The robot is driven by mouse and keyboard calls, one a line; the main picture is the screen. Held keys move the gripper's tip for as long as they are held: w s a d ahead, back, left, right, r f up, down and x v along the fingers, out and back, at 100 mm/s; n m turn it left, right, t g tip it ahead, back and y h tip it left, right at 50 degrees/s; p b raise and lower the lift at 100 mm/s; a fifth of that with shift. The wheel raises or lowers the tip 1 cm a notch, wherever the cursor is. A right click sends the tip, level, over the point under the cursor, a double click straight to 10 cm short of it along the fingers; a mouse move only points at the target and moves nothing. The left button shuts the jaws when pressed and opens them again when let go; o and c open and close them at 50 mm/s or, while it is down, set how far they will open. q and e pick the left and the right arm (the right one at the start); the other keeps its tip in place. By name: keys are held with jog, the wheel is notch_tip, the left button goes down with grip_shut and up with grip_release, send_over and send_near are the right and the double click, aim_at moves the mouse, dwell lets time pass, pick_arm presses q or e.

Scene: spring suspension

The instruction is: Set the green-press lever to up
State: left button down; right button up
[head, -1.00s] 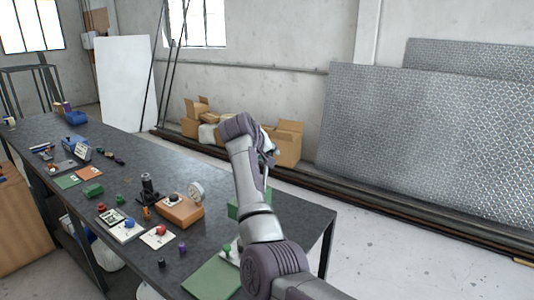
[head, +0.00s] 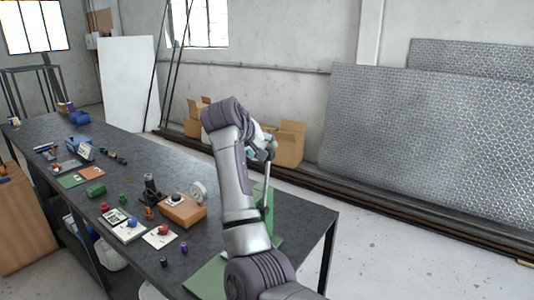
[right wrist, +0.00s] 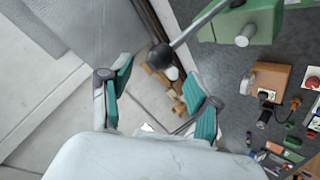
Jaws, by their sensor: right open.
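The green press (head: 269,208) stands at the right end of the dark workbench, partly hidden behind my right arm in the head view. In the right wrist view its green body (right wrist: 262,20) is at the top. Its grey lever (right wrist: 196,27) runs from there down-left to a black ball knob (right wrist: 160,57). The knob appears ahead of and between my open right fingers (right wrist: 160,97); no contact is visible. In the head view my right gripper (head: 268,146) is small and partly hidden near the upper end of a thin rod. My left gripper is out of view.
The workbench (head: 300,222) holds an orange-brown box with a gauge (head: 182,210), a red button panel (head: 160,236) and several small parts to the left. Cardboard boxes (head: 291,142) stand on the floor behind. Floor right of the bench is clear.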

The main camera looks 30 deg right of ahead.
jog(key=v, duration=0.3)
dwell(0.5)
